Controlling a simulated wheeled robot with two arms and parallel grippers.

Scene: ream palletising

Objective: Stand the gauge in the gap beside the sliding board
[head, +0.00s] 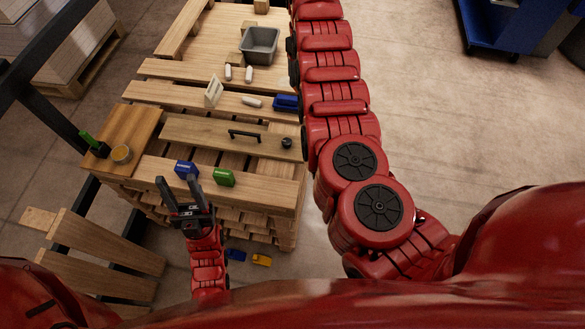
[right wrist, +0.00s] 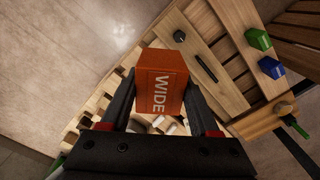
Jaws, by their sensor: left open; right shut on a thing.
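The gauge, an orange-red block marked WIDE (right wrist: 160,82), is held between the fingers of my right gripper (right wrist: 161,95) in the right wrist view. That gripper is out of the head view. The sliding board (head: 195,134) lies across the pallet, with a black bar handle (head: 245,133) and a round black knob (head: 287,142). It also shows in the right wrist view (right wrist: 222,83), beyond the gauge. Dark gaps run along the board between the slats; I cannot tell their widths. My left gripper (head: 177,186) is open and empty at the pallet's near edge.
A blue block (head: 186,169) and a green block (head: 223,177) stand on the near plank, close to my left gripper. A grey bin (head: 260,45), white pieces (head: 251,101) and a blue item (head: 286,103) lie farther back.

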